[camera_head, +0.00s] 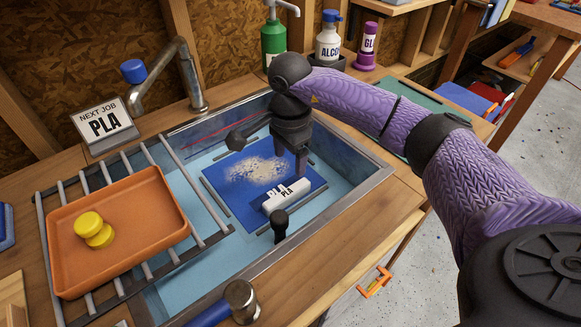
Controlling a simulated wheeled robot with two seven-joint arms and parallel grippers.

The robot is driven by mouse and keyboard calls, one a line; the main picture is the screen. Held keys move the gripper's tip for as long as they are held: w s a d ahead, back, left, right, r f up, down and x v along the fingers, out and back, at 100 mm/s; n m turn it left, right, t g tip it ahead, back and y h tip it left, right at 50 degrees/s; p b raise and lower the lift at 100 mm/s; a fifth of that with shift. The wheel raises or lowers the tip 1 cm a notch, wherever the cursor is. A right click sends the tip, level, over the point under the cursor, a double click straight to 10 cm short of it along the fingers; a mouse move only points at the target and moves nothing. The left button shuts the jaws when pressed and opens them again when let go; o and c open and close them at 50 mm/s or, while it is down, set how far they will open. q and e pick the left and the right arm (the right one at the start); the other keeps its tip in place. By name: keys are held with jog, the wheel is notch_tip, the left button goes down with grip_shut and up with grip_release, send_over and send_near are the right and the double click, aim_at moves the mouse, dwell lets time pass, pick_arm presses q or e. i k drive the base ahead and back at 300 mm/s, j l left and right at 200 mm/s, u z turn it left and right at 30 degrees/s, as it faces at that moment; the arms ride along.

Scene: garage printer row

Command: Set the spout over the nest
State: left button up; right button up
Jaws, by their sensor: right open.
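A blue square plate (222,186) with pale crumbs lies in the basin; I cannot tell for certain which part is the nest. A white block (287,194) marked PLA sits on the plate's front right part. My right gripper (300,168) is open, pointing down just behind the block; I cannot tell whether it touches it. My left gripper is not in view.
An orange tray (130,235) with yellow discs rests on a rack (205,215) across the basin's left part. A black knob (280,222) stands before the block. A dark hexagonal piece (236,139) is behind the plate. A hammer (240,296) lies in front; bottles (328,38) stand behind.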

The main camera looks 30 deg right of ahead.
aim_at(133, 71)
jog(key=k+l, duration=0.1)
jog(key=k, duration=0.9)
